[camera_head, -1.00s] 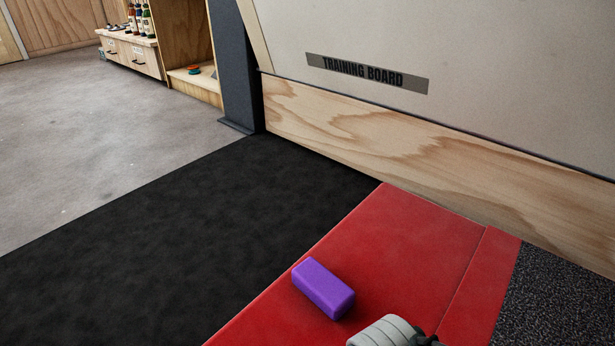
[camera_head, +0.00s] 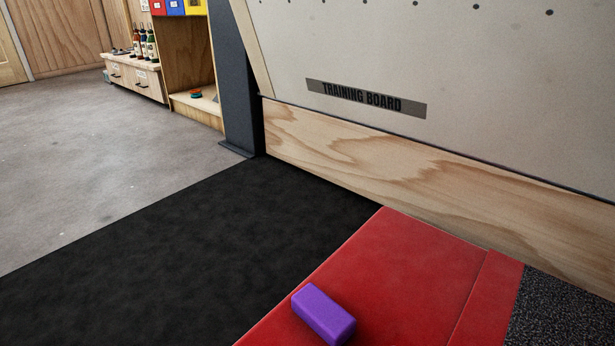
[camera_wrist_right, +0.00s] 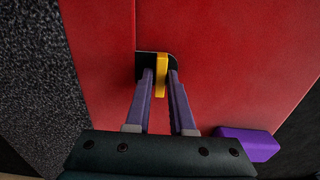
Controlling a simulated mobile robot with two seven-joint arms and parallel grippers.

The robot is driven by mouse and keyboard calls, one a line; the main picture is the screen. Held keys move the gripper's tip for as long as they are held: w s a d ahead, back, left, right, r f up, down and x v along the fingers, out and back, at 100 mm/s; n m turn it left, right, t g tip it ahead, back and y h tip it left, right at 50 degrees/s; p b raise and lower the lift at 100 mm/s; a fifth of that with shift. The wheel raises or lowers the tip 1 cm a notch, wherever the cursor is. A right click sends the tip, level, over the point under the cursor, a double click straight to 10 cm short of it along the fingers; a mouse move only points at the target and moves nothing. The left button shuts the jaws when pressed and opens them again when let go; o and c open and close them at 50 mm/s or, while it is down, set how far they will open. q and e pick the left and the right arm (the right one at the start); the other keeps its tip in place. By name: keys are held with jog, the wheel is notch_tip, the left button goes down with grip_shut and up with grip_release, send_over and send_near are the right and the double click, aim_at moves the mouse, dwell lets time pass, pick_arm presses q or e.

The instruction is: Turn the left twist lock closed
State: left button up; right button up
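In the right wrist view, a narrow yellow bar (camera_wrist_right: 161,78) stands out from a small black plate at the red mat's surface, close to the mat's seam. It looks like the handle of a twist lock. My right gripper (camera_wrist_right: 160,76) has one purple-grey fingertip on each side of the bar. The gaps there are very small, and whether both fingers touch it cannot be made out. The fingers hide part of the plate. The head view shows no lock and neither gripper.
A purple block (camera_head: 323,313) lies on the red mat (camera_head: 400,255) and shows in the right wrist view (camera_wrist_right: 250,143). Black matting (camera_head: 190,240) lies left of the red mat. The training board (camera_head: 450,60) rises behind, above a wooden kickboard (camera_head: 400,180).

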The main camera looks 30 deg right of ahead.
jog(key=o, duration=0.3)
jog(key=shift+o, duration=0.2)
jog(key=shift+r+p, duration=0.4)
jog(key=shift+r, duration=0.05)
notch_tip(320, 180, up, 9)
jog(key=p, duration=0.8)
jog(key=shift+p, duration=0.3)
